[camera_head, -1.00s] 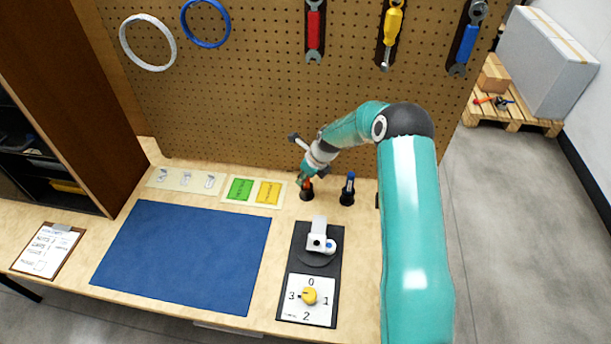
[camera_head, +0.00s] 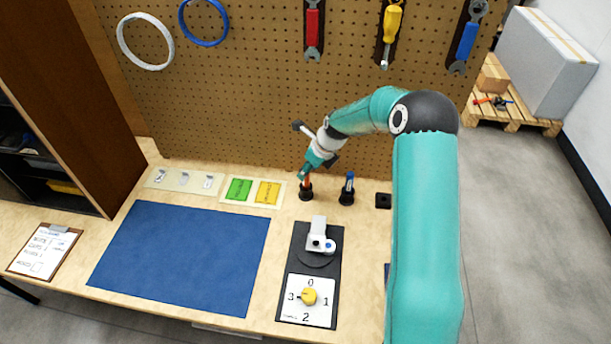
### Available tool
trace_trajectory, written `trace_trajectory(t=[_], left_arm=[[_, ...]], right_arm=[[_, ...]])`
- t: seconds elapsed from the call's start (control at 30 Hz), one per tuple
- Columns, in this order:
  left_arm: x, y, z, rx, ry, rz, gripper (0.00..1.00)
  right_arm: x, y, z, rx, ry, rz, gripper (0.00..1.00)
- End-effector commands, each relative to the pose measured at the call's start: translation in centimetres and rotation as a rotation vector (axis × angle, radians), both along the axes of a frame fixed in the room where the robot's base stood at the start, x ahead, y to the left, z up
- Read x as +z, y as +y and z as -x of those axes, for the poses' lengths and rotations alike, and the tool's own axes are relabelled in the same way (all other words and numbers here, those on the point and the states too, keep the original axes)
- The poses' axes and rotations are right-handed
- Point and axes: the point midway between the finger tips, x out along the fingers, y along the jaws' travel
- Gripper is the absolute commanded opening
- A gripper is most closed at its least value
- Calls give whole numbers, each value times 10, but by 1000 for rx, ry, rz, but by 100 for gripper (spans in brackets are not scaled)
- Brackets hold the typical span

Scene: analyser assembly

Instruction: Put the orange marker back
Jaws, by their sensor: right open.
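The orange marker (camera_head: 307,182) stands upright in a small black holder (camera_head: 306,194) at the back of the bench, left of the blue marker. My right gripper (camera_head: 304,175) is open at the marker's upper end, partly in front of it. Whether the fingers touch the marker is too small to tell. The blue marker (camera_head: 349,183) stands in its own black holder (camera_head: 346,198). My left gripper is out of view.
A black device with a white head (camera_head: 319,240) and numbered dial (camera_head: 309,297) stands in front of the markers. A blue mat (camera_head: 180,258) lies left. Green (camera_head: 239,189) and yellow (camera_head: 268,193) cards lie behind it. The pegboard (camera_head: 240,110) rises behind.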

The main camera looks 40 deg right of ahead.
Motion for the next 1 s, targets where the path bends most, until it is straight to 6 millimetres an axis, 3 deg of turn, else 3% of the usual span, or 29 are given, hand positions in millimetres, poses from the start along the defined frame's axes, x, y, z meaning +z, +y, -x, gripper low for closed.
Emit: trace_trajectory(t=[0.2, 0.4, 1.0], left_arm=[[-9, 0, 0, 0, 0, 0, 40], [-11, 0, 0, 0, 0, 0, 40], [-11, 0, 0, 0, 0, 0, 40]], right_arm=[[39, -3, 17, -1, -2, 2, 46], [58, -3, 25, 0, 0, 0, 46], [61, -4, 27, -1, 1, -1, 46]])
